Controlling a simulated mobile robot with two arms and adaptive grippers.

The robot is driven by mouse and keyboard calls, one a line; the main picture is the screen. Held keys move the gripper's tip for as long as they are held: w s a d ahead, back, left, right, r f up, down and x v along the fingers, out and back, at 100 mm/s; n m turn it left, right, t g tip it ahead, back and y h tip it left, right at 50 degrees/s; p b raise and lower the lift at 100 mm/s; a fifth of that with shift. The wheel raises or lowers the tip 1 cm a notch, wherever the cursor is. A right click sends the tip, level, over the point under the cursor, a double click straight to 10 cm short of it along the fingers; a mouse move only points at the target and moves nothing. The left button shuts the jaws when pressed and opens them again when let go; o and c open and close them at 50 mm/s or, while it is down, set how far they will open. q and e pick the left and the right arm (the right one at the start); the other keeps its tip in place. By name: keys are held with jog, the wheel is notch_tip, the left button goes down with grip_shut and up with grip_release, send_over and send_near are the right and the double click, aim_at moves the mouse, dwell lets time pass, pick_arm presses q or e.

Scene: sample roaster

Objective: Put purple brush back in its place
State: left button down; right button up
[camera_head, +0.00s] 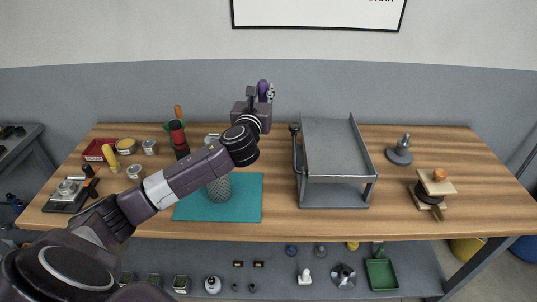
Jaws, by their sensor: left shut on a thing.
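The purple brush (262,87) is in the fingers of my left gripper (267,93), raised above the back of the wooden table in the head view. The gripper is shut on it. Only a purple part of the brush shows; the rest is hidden by the gripper and wrist. The brush is well clear of the tabletop, in front of the grey wall. My right gripper is not in view.
A teal mat (245,205) with a mesh cup (219,190) lies under my left arm. A grey metal stand (335,150) is to the right of the gripper. Jars and a red tray (95,150) are at the left. A tamper-like object (401,154) stands on the right.

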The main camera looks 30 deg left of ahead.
pick_arm(q)
jog(key=shift+w+d+f, duration=0.1)
jog(key=shift+w+f, duration=0.05)
jog(key=shift+f, duration=0.05)
jog(key=f, duration=0.5)
jog(key=f+b, duration=0.1)
jog(key=f, duration=0.1)
jog(key=shift+s+d+f, duration=0.2)
jog(key=shift+s+f, duration=0.05)
jog(key=shift+s, duration=0.1)
notch_tip(320, 180, down, 11)
jog(key=shift+w+a+r+b, duration=0.1)
jog(key=shift+b, duration=0.9)
jog(key=shift+f, duration=0.4)
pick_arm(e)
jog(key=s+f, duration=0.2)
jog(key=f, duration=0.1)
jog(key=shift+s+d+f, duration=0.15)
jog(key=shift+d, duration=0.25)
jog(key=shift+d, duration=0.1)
